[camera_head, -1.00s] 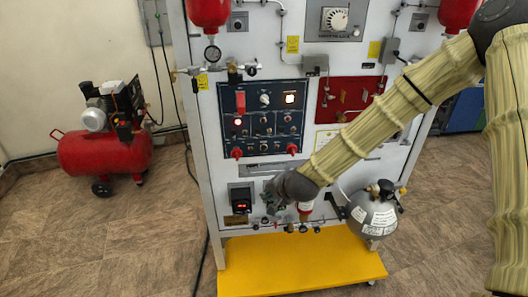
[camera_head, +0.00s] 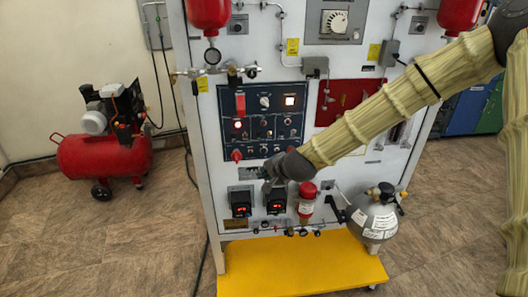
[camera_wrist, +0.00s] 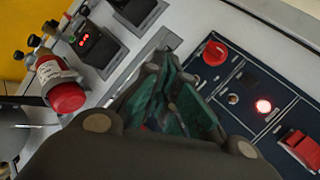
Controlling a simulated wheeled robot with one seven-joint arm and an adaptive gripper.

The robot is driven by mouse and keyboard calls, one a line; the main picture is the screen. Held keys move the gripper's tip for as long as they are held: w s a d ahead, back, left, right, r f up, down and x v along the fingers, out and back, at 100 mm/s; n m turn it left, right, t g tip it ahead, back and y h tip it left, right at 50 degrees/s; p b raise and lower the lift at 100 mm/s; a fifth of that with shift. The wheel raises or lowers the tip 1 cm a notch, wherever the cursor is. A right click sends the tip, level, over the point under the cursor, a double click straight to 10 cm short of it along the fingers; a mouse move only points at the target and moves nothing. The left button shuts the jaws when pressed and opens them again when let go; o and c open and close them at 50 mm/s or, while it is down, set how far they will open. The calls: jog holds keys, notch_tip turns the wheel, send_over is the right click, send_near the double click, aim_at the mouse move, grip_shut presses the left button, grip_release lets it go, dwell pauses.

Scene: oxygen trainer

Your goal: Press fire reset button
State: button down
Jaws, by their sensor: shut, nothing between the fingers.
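The dark blue control panel (camera_head: 262,142) is on the front of the trainer, with switches, knobs and lamps. A red-lit button or lamp (camera_head: 239,124) and a red switch cover (camera_head: 240,102) are at its left; the lamp (camera_wrist: 263,106) and cover (camera_wrist: 300,148) also show in the wrist view. Labels are too small to read, so I cannot tell which is the fire reset button. My gripper (camera_head: 268,182) is shut and empty just below the panel. In the wrist view its dark fingers (camera_wrist: 175,85) hide part of the panel.
A red knob (camera_wrist: 215,52) sticks out near the fingers. A red compressor (camera_head: 105,150) stands left.

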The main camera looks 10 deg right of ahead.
jog(key=shift+w+p, duration=0.35)
jog(key=shift+w, duration=3.4)
jog(key=shift+w, duration=0.15)
jog(key=shift+w, duration=0.25)
jog(key=shift+w, duration=0.4)
jog(key=shift+s, duration=0.8)
jog(key=s, duration=0.5)
